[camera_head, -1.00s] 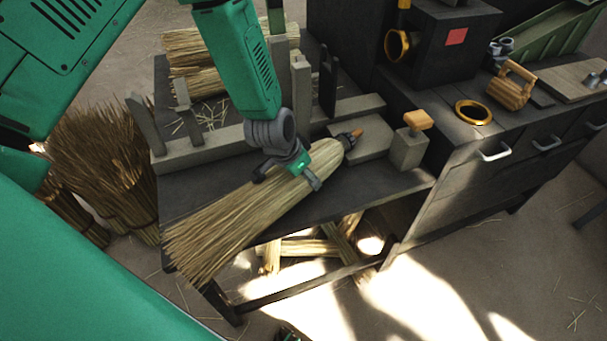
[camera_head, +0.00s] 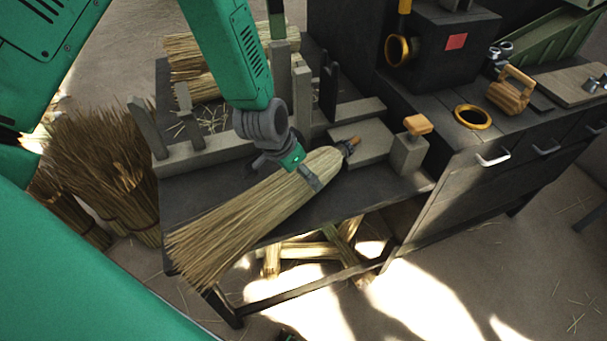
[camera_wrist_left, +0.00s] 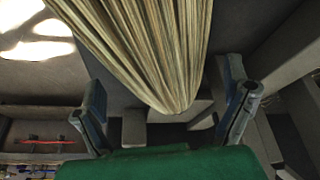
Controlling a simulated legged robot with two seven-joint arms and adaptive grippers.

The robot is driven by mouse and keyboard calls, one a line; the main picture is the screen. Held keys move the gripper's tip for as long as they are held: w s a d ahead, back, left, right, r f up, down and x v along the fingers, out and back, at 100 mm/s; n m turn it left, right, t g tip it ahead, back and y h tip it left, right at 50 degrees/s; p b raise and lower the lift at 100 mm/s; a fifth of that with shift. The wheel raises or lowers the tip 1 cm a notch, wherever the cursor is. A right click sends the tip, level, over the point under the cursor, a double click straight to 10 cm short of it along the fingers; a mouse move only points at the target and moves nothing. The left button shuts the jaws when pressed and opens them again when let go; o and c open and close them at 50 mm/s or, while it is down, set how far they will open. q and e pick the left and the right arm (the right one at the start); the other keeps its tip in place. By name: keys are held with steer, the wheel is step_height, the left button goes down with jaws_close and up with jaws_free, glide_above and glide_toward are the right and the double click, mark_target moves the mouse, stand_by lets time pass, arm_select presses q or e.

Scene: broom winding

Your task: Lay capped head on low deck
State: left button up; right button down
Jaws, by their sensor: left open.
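The straw broom head (camera_head: 250,216) lies slanted over the dark low deck (camera_head: 345,202), its bristle ends reaching past the front edge at lower left. My left gripper (camera_head: 287,170) is over the narrow half of the head. In the left wrist view, the straw (camera_wrist_left: 155,50) runs between the two spread fingers (camera_wrist_left: 165,105), with gaps visible on both sides. Whether the head's underside touches the deck everywhere is hidden. I do not see my right gripper.
A grey block (camera_head: 362,145) and a post with an orange knob (camera_head: 409,150) stand at the deck's right. Upright grey posts (camera_head: 301,95) stand behind. Straw bundles (camera_head: 195,60) lie at the back. A higher cabinet at right carries a brass ring (camera_head: 472,116).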

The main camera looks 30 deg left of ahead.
arm_select(q)
steer(key=p+v, duration=0.1)
steer(key=v, duration=0.7)
steer(key=shift+f, duration=0.1)
